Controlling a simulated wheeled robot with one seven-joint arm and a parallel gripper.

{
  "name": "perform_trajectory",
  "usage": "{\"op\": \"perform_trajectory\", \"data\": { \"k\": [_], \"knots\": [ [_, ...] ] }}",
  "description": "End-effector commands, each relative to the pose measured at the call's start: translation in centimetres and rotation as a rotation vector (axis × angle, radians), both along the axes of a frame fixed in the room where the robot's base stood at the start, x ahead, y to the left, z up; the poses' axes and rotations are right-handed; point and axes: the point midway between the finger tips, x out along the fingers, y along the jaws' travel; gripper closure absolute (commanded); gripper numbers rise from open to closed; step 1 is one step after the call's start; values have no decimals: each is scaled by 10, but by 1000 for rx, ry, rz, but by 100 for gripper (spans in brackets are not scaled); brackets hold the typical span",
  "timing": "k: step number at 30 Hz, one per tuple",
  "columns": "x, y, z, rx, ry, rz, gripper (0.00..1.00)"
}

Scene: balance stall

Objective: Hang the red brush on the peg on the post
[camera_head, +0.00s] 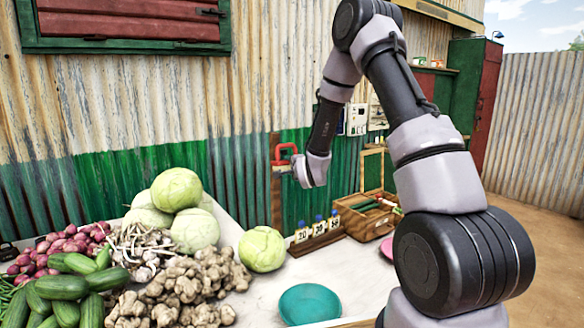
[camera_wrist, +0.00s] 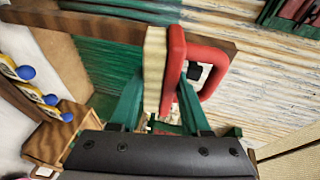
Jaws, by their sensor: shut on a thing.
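The red brush (camera_wrist: 174,70) has a red back with a looped handle and a pale bristle block. My gripper (camera_wrist: 160,90) is shut on it, one green finger on each side. In the head view, the red brush (camera_head: 285,150) is in front of the upper part of the brown wooden post (camera_head: 276,196), and my gripper (camera_head: 288,168) is just below it. In the wrist view, the post (camera_wrist: 105,27) runs sideways behind the brush. A small dark block, perhaps the peg, shows within the handle's loop. Whether the loop is around it or only in line with it, I cannot tell.
A counter holds cabbages (camera_head: 178,190), ginger (camera_head: 180,285), cucumbers and a teal dish (camera_head: 309,304). A stand with blue-topped number tags (camera_head: 317,238) and a wooden crate (camera_head: 365,223) stand right of the post. The corrugated wall is close behind.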

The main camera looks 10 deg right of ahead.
Motion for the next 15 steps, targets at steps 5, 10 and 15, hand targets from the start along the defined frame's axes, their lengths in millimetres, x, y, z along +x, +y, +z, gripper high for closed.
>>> {"op": "perform_trajectory", "data": {
  "k": [5,10,15],
  "knots": [
    [10,5,0,0,-2,2,100],
    [20,9,0,0,-2,1,100],
    [27,11,-5,0,-1,1,100]
  ]
}}
